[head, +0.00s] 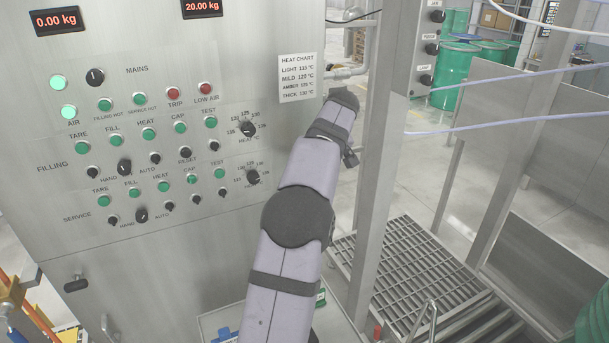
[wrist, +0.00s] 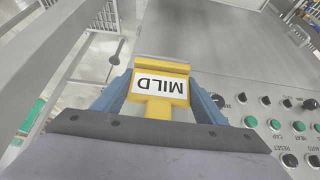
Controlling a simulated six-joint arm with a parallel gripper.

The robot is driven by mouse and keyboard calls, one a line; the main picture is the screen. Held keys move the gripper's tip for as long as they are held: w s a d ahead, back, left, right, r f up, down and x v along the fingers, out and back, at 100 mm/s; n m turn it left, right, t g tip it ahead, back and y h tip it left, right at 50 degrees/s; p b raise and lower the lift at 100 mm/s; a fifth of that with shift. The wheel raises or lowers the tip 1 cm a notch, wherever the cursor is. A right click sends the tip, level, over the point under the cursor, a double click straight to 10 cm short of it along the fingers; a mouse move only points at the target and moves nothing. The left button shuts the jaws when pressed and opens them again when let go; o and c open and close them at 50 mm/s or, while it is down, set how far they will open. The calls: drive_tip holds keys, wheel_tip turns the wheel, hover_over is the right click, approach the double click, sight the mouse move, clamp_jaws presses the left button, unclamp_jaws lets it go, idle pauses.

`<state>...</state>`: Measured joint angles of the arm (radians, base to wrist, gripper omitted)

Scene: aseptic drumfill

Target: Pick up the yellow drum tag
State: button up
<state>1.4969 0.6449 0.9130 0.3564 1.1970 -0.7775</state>
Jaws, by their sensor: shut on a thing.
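The tag is held in the air, in front of the grey control cabinet. In the head view my arm reaches up past the right edge of the cabinet, and the gripper and tag are hidden there.
The control cabinet (head: 230,250) has rows of green lamps and black knobs, with a heat chart (head: 297,78) at its upper right. A steel post (head: 379,170) stands right of my arm. Green drums (head: 455,70) stand behind.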

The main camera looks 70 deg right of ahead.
drive_tip(key=s+a+b, duration=0.5)
drive_tip(key=s+a, duration=0.4)
drive_tip(key=shift+b, duration=0.35)
